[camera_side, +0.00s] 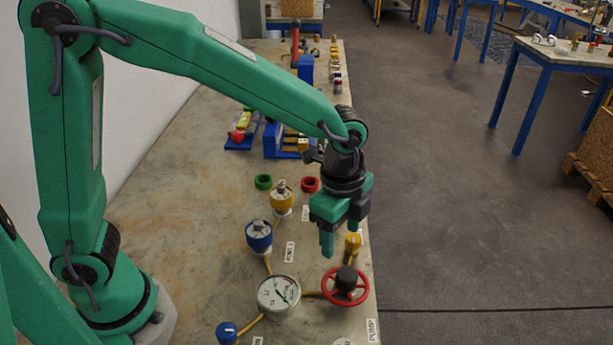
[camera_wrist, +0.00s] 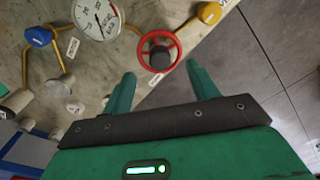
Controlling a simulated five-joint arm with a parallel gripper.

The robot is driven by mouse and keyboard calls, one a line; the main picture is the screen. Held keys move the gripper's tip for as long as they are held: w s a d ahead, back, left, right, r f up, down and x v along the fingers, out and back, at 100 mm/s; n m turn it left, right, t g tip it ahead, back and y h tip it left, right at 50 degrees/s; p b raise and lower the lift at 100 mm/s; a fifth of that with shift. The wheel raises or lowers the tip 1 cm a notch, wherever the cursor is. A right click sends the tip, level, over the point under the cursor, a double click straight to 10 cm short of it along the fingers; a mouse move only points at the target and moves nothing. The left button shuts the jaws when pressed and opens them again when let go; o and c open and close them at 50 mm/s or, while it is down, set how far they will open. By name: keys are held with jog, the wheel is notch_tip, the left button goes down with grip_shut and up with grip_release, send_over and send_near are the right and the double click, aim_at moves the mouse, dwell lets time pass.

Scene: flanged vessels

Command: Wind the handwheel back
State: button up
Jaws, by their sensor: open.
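The red handwheel (camera_side: 345,287) with a dark hub stands near the right edge of the bench, beside the pressure gauge. In the wrist view the handwheel (camera_wrist: 158,50) lies beyond the fingertips, roughly centred between them. My gripper (camera_side: 340,245) is above and slightly behind the wheel in the side view, pointing down. In the wrist view my gripper (camera_wrist: 160,70) shows two green fingers spread apart with nothing between them. It appears clear of the wheel rim.
A white gauge (camera_side: 279,294) sits left of the wheel. Blue (camera_side: 259,235) and yellow (camera_side: 282,196) flanged vessels stand further back, with a yellow fitting (camera_side: 353,243) near the gripper. Green (camera_side: 264,182) and red (camera_side: 310,184) rings lie behind. The bench's left side is clear.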

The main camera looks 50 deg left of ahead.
aim_at(347, 273)
jog(key=shift+w+d+f+m, duration=0.1)
jog(key=shift+d+f+m, duration=0.7)
jog(key=shift+d+f, duration=0.35)
jog(key=shift+f, duration=3.85)
jog(key=c, duration=1)
